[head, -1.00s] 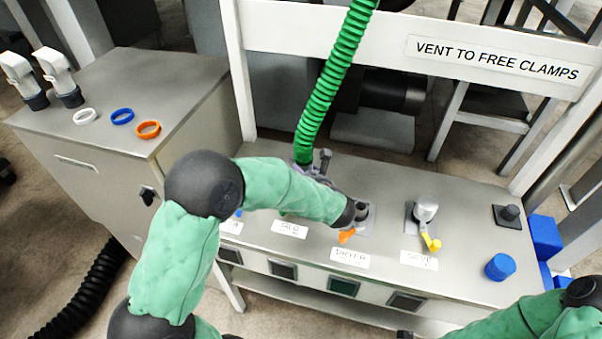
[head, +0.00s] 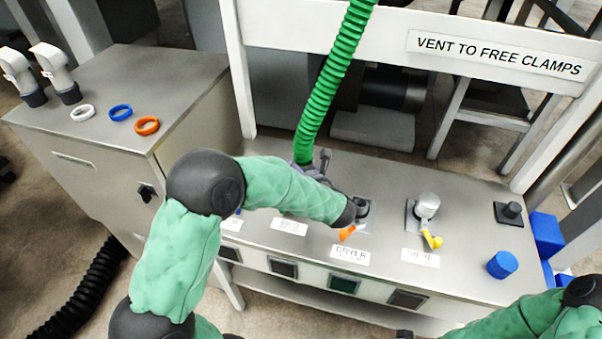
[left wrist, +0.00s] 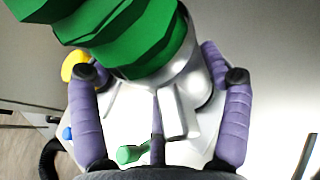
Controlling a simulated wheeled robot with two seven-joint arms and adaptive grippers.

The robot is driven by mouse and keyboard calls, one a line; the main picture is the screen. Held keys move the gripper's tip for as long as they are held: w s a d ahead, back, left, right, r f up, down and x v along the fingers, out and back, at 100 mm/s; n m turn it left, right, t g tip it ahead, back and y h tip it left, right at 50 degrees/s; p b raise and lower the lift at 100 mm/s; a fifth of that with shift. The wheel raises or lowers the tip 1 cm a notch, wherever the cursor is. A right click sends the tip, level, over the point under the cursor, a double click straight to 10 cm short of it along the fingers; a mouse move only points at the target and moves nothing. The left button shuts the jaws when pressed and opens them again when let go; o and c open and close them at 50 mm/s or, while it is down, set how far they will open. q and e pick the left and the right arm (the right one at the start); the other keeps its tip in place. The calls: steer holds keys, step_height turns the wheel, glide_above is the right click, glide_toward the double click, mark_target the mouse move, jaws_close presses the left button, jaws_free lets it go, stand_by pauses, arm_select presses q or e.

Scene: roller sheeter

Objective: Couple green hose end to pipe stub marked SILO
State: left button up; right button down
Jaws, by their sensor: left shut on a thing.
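The green hose (head: 334,80) hangs from the top of the head view down to my left gripper (head: 312,170). In the left wrist view, the purple fingers of my left gripper (left wrist: 162,115) are closed around the hose's metal end collar (left wrist: 182,95). The ribbed green hose (left wrist: 135,45) rises from this collar. A green lever (left wrist: 130,153) shows below it. The SILO label (head: 290,227) is on the bench front, below my left forearm. My forearm and gripper hide the SILO stub, so I cannot tell whether the collar touches it. My right gripper is out of view.
The DRYER stub (head: 361,208) with an orange lever and the SIEVE stub (head: 427,205) with a yellow lever stand to the right. A blue cap (head: 502,265) lies on the bench (head: 465,275). The cabinet (head: 175,95) at left holds white, blue and orange rings.

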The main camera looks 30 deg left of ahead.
arm_select(q)
steer(key=shift+f, duration=0.15)
steer(key=o, duration=1.6)
steer(key=shift+f, duration=0.1)
steer(key=v, duration=1.2)
